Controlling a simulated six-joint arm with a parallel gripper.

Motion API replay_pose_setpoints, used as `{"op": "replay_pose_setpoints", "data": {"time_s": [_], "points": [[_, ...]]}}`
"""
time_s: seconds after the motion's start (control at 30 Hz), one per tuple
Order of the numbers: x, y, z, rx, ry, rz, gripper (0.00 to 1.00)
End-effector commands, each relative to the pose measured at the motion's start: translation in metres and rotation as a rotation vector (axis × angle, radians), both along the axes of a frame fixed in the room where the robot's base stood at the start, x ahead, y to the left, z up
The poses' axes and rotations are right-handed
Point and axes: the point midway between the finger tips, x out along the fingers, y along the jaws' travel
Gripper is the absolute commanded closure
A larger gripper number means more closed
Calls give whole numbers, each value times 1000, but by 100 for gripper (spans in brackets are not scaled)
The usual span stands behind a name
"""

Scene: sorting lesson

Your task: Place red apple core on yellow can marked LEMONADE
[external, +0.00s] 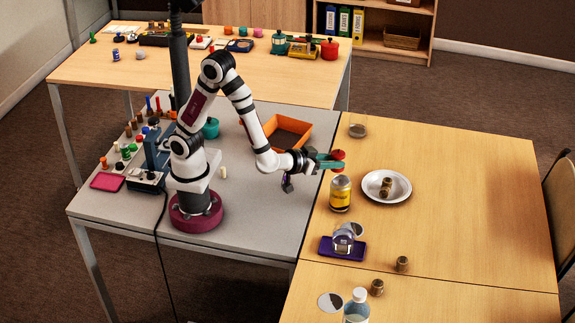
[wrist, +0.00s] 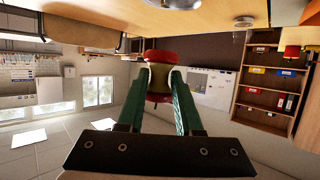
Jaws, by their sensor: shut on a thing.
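My gripper (external: 333,161), with green fingers, is shut on the red apple core (external: 338,154). In the wrist view the core (wrist: 159,57) sits between the two fingertips (wrist: 160,76), with red ends and a pale, narrow middle. The yellow can (external: 340,195) stands upright on the wooden table, just below the gripper in the external view. A small gap shows between the core and the can's top. The can's lettering is too small to read.
A white plate (external: 400,190) holding brown pieces is right of the can. A purple tray (external: 329,250) with a clear jar is in front. An orange bin (external: 297,124) is left. The table's right side is clear.

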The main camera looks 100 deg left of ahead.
Motion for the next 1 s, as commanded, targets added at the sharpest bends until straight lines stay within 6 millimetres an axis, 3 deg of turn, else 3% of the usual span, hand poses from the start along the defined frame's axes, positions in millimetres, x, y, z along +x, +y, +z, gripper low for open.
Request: {"op": "replay_pose_setpoints", "data": {"time_s": [0.1,0.23,0.47,0.9,0.93,1.0], "points": [[6,32,-20,-1,5,5,100],[11,48,-31,-1,2,2,100],[13,50,-70,-2,3,-4,100],[13,49,-77,-1,1,-3,100],[13,49,-76,-1,0,-3,60],[13,49,-76,-1,0,-3,48]]}}
